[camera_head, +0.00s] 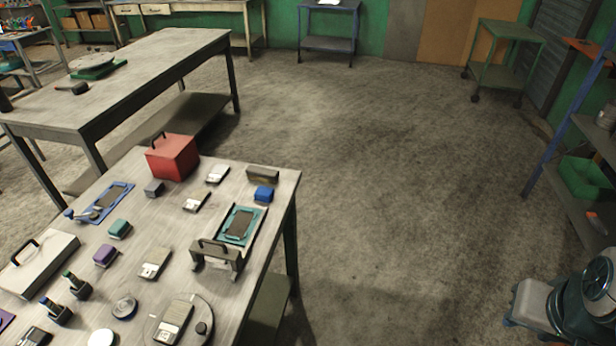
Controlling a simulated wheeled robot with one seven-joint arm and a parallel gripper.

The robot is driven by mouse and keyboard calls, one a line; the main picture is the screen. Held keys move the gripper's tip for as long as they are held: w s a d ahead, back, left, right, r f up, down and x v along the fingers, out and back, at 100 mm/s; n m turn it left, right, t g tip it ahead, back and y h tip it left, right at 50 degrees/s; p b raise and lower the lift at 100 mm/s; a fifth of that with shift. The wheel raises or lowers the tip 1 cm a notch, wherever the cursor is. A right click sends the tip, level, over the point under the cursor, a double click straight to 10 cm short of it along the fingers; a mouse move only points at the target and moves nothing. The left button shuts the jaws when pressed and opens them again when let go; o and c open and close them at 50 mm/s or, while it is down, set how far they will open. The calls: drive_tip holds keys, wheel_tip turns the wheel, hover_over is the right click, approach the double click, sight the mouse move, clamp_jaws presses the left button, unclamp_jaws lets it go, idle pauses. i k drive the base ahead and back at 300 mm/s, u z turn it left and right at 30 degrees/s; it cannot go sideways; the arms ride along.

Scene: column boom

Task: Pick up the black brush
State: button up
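I cannot tell for certain which thing is the black brush. A small dark item with a thin handle (80,88) lies on the far grey table (150,60). On the near table (283,190), a dark oblong block (262,174) lies at the far right corner. A grey-brown piece with a dark arched handle (218,257) stands near the right edge. My gripper is not in view.
The near table is crowded: a red box (172,157), a blue tray (104,204), a teal tray (241,225), a round plate (180,322) and several small blocks. Open concrete floor (400,170) lies to the right. A green machine (585,305) stands at lower right.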

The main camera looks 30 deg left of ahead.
sight(271, 176)
drive_tip(key=u, duration=0.05)
drive_tip(key=i, duration=0.9)
drive_tip(key=u, duration=0.5)
drive_tip(key=i, duration=1.4)
drive_tip(key=u, duration=1.7)
drive_tip(key=i, duration=0.75)
drive_tip(key=u, duration=0.75)
